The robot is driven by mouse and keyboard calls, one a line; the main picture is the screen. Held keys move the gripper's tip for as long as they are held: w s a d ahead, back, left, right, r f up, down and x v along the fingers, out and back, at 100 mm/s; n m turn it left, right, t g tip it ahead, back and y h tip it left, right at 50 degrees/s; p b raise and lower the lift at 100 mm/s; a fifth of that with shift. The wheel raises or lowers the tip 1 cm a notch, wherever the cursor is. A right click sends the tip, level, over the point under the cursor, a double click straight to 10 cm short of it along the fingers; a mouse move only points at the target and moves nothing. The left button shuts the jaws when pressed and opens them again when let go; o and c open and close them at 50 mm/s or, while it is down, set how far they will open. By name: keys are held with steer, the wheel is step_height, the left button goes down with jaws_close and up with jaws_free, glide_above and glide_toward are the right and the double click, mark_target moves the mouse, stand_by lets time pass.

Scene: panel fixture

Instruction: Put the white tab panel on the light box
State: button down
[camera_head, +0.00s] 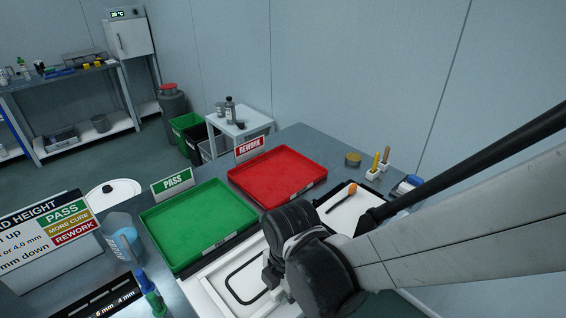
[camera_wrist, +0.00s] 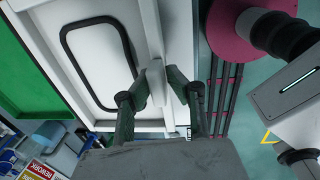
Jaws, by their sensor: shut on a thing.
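The white tab panel (camera_wrist: 75,63) carries a black rounded-rectangle bead and fills the upper middle of the wrist view. In the head view the panel (camera_head: 232,284) is at the bottom centre, partly hidden by my arm. My gripper (camera_wrist: 161,85) is shut on the panel's upright white tab (camera_wrist: 156,76), one dark finger on each side. In the head view the fingers are mostly hidden behind my wrist. A white surface borders the panel; I cannot tell whether it is the light box, or whether the panel touches it.
A green PASS tray (camera_head: 200,222) and a red REWORK tray (camera_head: 278,176) stand behind the panel. A white mat (camera_head: 346,212) with an orange-handled tool (camera_head: 342,197) lies to the right. A blue-filled container (camera_head: 125,240) and a bead-height sign (camera_head: 48,232) stand at left.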

steer(key=shift+f, duration=1.2)
steer(key=c, duration=1.7)
jaws_free()
steer(key=shift+r, duration=0.1)
step_height(320, 180, up, 11)
steer(key=p, duration=0.2)
steer(key=d+r+m+t, duration=0.2)
steer(key=d+r+m, duration=0.1)
steer(key=d+m, duration=0.4)
steer(key=d+r+m+t, duration=0.2)
steer(key=d+r+m, duration=0.2)
steer(key=m, duration=0.6)
steer(key=d+r+m+t, duration=0.2)
steer(key=d+r+m, duration=0.2)
steer(key=d+m, duration=0.5)
steer(key=shift+d+m+h, duration=0.3)
steer(key=shift+h, duration=0.1)
